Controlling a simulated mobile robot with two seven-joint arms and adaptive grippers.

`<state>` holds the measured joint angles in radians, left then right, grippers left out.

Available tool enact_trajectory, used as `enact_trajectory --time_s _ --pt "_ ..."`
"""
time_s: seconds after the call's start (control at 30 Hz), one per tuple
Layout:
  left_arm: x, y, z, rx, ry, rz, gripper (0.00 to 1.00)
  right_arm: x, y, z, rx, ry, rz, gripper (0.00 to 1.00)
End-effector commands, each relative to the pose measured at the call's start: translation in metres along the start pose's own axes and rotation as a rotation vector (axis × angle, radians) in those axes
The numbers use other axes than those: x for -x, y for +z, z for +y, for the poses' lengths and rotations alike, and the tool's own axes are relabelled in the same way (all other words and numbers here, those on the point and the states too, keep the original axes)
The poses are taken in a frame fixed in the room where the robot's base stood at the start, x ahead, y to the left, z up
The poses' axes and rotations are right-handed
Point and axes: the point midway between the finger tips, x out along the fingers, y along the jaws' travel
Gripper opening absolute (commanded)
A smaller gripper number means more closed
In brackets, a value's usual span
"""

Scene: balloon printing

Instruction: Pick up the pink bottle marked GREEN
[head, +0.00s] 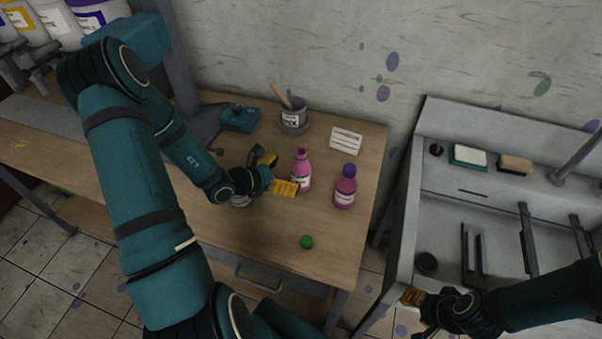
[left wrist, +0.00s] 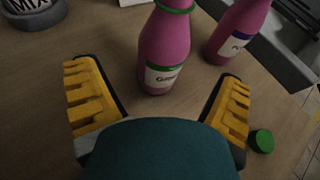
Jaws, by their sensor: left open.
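The pink bottle marked GREEN (head: 302,172) stands upright on the wooden table, without a cap on it. In the left wrist view its label and green neck ring show on the pink bottle (left wrist: 165,50). My left gripper (head: 278,172) is open, with its yellow fingers (left wrist: 157,105) on either side of the space in front of this bottle. The bottle stands just beyond the fingertips, upper middle in the wrist view. My right gripper (head: 420,310) is at the lower right, near the sink unit's front edge; its finger opening is not clear.
A second pink bottle (head: 345,188) with a purple cap stands close to the right. A green cap (head: 307,242) lies on the table nearer the front. A grey MIX pot (head: 293,118), a white card (head: 346,141) and a teal device (head: 239,118) are behind.

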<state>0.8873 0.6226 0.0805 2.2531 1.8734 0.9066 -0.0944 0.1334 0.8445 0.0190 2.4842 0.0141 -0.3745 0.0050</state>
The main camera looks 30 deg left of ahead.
Motion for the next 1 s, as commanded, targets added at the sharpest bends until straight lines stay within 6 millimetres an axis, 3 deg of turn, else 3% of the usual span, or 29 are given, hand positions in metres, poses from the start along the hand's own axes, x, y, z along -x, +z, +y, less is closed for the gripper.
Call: enact_trajectory --time_s 0.4,0.73,0.93,0.97,1.0 --pt "-0.048 0.003 -0.003 0.000 -0.003 -0.001 0.94 -0.001 0.000 0.000 0.000 0.000 0.000 0.47" --pt "-0.053 0.003 -0.002 0.000 -0.001 -0.001 0.92 -0.001 0.000 0.000 0.000 0.000 0.000 0.47" --pt "-0.053 0.003 -0.002 -0.001 -0.001 0.000 0.21 -0.001 0.000 0.000 0.000 0.000 0.000 0.47" --pt "-0.053 0.003 -0.002 -0.001 -0.001 0.000 0.13 -0.001 0.000 0.000 0.000 0.000 0.000 0.47" --pt "-0.053 0.003 -0.002 -0.001 -0.001 0.000 0.13 -0.001 0.000 0.000 0.000 0.000 0.000 0.47"
